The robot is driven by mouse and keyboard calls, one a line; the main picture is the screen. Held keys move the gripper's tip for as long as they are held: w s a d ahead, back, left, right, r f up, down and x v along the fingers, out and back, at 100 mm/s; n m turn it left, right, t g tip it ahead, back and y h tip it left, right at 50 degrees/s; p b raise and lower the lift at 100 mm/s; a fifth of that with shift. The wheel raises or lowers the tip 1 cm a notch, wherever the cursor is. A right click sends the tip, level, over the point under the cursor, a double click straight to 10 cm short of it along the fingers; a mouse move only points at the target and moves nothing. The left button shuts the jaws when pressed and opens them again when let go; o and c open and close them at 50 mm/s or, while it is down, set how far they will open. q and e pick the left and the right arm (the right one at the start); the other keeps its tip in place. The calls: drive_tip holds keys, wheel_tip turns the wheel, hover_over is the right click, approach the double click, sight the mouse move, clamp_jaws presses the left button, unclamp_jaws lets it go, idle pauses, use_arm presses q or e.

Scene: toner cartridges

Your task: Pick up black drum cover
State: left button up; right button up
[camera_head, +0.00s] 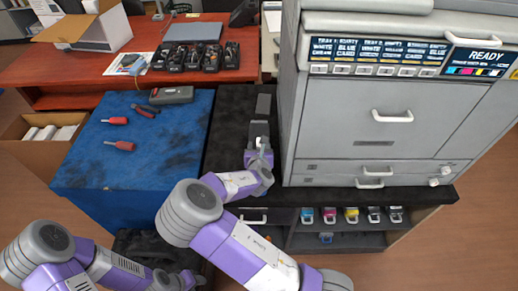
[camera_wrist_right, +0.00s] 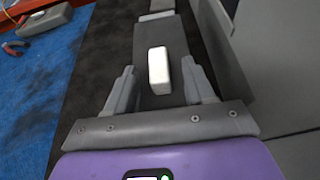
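A dark grey, flat, long piece (camera_wrist_right: 150,32), which looks like the black drum cover, lies on the black top beside the printer. It carries a white block-like handle (camera_wrist_right: 158,70). In the head view the dark piece (camera_head: 259,130) is partly hidden by my right gripper (camera_head: 258,155). My right gripper (camera_wrist_right: 157,80) is open in the right wrist view, one finger on each side of the white handle, with gaps showing. My left arm is low at the left of the head view; its fingers are not clear.
A large grey printer (camera_head: 385,115) stands close on the right. A blue-covered top (camera_head: 130,160) at left holds red-handled tools and a grey case (camera_head: 171,95). Behind, a red desk (camera_head: 85,68) holds several black cartridges. An open shelf (camera_head: 340,235) lies below the printer.

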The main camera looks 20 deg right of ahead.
clamp_jaws()
